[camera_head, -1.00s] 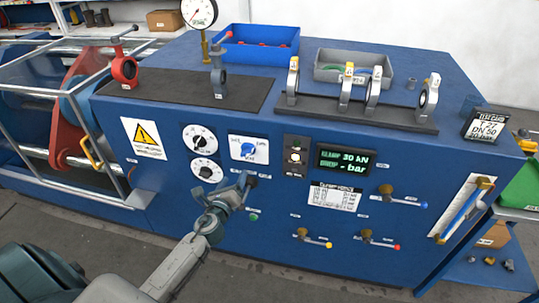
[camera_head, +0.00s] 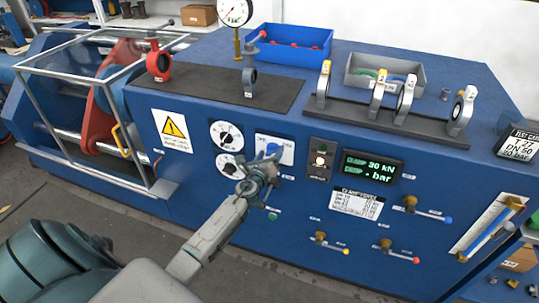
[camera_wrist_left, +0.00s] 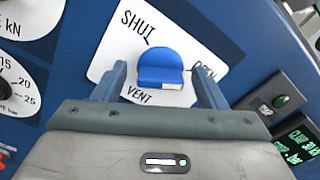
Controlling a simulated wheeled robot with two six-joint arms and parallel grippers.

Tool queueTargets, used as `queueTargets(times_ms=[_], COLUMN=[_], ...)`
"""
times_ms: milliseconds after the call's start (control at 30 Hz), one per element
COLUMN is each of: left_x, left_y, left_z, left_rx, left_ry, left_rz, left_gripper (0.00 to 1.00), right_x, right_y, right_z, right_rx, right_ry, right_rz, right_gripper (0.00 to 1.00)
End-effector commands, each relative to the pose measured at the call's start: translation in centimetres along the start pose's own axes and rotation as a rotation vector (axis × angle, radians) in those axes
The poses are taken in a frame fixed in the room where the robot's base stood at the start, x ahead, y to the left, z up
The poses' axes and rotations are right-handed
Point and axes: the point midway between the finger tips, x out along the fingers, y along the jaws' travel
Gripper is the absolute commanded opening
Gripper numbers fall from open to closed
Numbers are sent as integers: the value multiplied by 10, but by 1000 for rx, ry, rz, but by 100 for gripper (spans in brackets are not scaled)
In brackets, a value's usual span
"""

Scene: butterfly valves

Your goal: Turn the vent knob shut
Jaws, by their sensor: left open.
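The vent knob (camera_wrist_left: 160,66) is blue, on a white plate (camera_wrist_left: 112,68) marked SHUT, VENT and OPEN. A pale mark on its lower right edge lies between VENT and OPEN. My left gripper (camera_wrist_left: 158,72) is open, with one finger on each side of the knob in the picture. I cannot tell whether the fingers touch it. In the head view my left gripper (camera_head: 268,163) is in front of the plate (camera_head: 286,147) and hides much of the knob. My right gripper is not in view.
Two white dials (camera_head: 227,135) are left of the knob plate. A lamp panel (camera_head: 320,160) and a green display (camera_head: 369,166) are to its right. Several coloured levers (camera_head: 427,210) stick out of the blue front lower right.

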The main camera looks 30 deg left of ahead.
Motion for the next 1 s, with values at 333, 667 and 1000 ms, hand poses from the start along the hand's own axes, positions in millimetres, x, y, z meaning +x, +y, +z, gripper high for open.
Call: queueTargets(times_ms=[333, 667, 1000], left_x=[0, 0, 0], left_y=[0, 0, 2], left_z=[0, 0, -1], left_rx=[0, -14, -184], left_ry=[0, 0, -1], left_rz=[0, -1, -1], left_gripper=[38, 21, 21], right_x=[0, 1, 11], right_y=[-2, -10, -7], right_z=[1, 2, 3], right_rx=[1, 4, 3], right_ry=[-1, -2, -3], right_rz=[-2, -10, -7], right_gripper=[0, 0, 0])
